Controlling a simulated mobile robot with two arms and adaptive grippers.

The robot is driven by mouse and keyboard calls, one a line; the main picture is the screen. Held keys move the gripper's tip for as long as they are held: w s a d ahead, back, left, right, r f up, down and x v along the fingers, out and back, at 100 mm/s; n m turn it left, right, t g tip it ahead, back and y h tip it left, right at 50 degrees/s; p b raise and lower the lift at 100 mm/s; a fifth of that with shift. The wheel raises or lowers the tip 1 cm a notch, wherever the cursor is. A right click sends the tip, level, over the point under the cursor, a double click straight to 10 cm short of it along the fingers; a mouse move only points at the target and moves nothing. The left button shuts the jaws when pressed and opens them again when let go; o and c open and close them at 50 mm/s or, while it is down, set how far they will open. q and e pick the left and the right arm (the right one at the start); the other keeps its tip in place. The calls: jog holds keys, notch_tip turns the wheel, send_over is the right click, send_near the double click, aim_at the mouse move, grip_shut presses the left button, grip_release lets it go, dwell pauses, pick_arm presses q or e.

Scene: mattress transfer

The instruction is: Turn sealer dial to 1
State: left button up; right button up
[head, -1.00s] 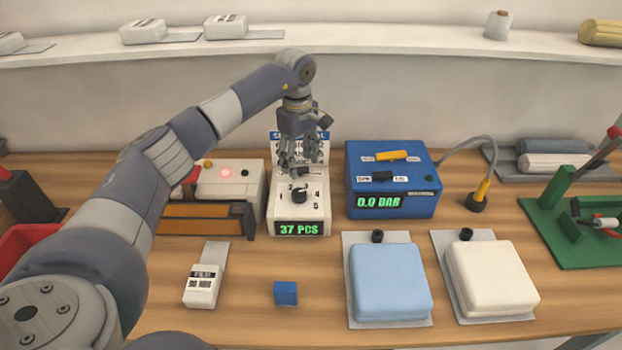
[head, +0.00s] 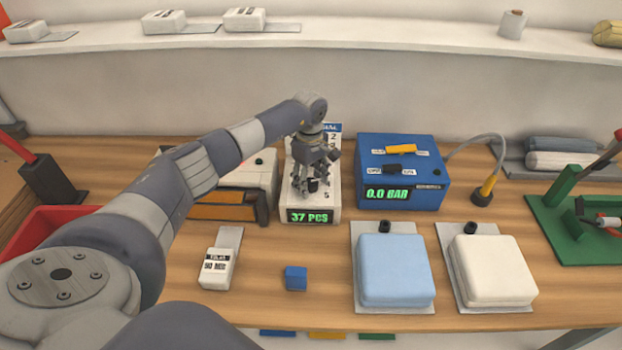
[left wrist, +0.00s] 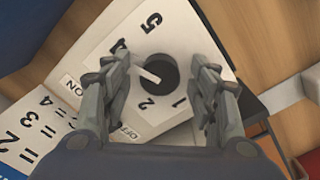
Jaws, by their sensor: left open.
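The dial is a black round knob (left wrist: 160,72) with a white pointer line on a white panel (left wrist: 75,55) printed with numbers. In the left wrist view the pointer aims left, between the 4 and the 2; the 3 is not visible there. The 1 lies below right of the knob, by the right finger. My left gripper (left wrist: 164,68) is open, one finger on each side of the knob; contact is unclear. In the head view my left gripper (head: 313,176) is over the white unit (head: 332,203), whose green display (head: 310,216) reads 37 PCS. My right gripper is not in view.
A blue box (head: 440,170) reading 0.0 BAR stands right of the white unit. A low device with orange bars (head: 225,212) is at its left. A small blue cube (head: 296,278), a white labelled block (head: 217,268) and two mattress-like pads (head: 394,270) lie in front.

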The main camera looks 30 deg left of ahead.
pick_arm(q)
jog(key=c, duration=1.1)
jog(key=shift+o, duration=0.2)
jog(key=shift+n+b, duration=0.4)
jog(key=shift+n, duration=0.2)
jog(key=shift+n+b, duration=0.55)
jog(key=shift+n, duration=0.65)
jog(key=n+b, duration=0.1)
jog(key=n, duration=0.3)
jog(key=n+b, duration=0.1)
jog(key=n, duration=0.4)
jog(key=shift+w+n, duration=0.1)
jog(key=shift+n, duration=0.3)
jog(key=n, duration=0.3)
jog(key=shift+r+n, duration=0.1)
jog(key=shift+n, duration=0.3)
jog(key=n, duration=0.8)
jog(key=shift+n, duration=0.4)
jog(key=shift+w+r+n+p, duration=0.1)
jog(key=shift+n+p, duration=0.45)
jog(key=shift+n, duration=1.45)
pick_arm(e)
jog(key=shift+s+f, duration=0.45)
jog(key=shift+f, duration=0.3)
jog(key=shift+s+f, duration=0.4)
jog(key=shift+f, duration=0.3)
